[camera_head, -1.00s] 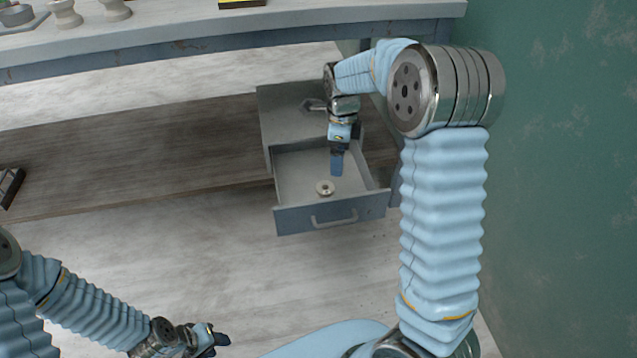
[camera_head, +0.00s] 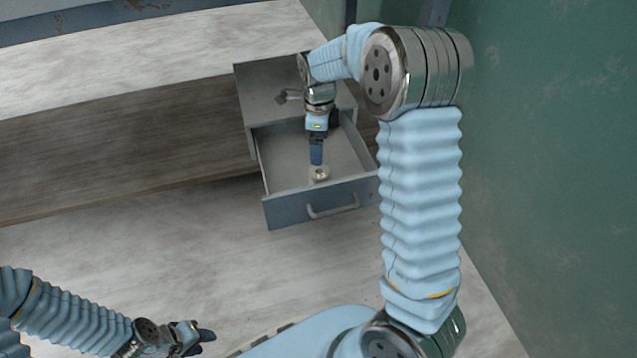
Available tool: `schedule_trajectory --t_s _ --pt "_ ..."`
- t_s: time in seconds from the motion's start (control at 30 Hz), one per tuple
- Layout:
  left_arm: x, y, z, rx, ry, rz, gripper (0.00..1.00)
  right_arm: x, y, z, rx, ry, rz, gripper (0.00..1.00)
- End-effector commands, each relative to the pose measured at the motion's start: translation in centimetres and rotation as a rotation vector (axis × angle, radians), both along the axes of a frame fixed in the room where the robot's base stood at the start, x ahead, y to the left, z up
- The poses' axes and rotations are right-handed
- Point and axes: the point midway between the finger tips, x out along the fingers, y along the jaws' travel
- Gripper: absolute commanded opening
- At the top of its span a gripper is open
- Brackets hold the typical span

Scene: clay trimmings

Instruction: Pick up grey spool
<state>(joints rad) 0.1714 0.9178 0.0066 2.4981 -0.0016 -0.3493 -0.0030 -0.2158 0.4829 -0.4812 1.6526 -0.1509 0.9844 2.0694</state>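The grey spool (camera_head: 319,174) is a small pale ring-shaped piece inside the open drawer (camera_head: 275,165), near its front wall. My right gripper (camera_head: 316,160) points down into the drawer, with its dark blue fingers just above and behind the spool. I see these fingers edge-on, so I cannot tell their opening or whether they touch the spool. My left gripper (camera_head: 200,343) is low at the left, far from the drawer; its two dark fingertips stand apart with nothing between them.
A green wall (camera_head: 550,150) closes off the right side. The floor (camera_head: 200,230) before the drawer is clear.

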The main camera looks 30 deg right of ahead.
Motion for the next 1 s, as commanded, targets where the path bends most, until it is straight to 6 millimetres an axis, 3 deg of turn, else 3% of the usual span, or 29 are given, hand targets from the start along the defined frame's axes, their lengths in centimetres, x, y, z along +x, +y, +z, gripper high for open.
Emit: schedule_trajectory --t_s 0.33,0.63,0.9,1.0 --pt "0.0 -0.1 -1.6 -0.004 0.003 -0.002 0.38 0.0 0.0 -6.9 0.001 0.003 -0.001 0.93" --pt "-0.1 -0.2 -2.1 -0.006 0.004 -0.003 0.38 0.0 -0.1 -9.3 0.0 0.001 -0.001 0.93" --pt "0.0 -0.2 -3.3 -0.005 0.002 -0.002 0.38 0.1 -0.2 -13.3 0.001 0.002 0.0 0.93" --pt "0.0 -0.2 -3.2 -0.005 0.002 -0.002 0.38 0.1 -0.2 -13.5 0.0 0.0 0.0 0.93"
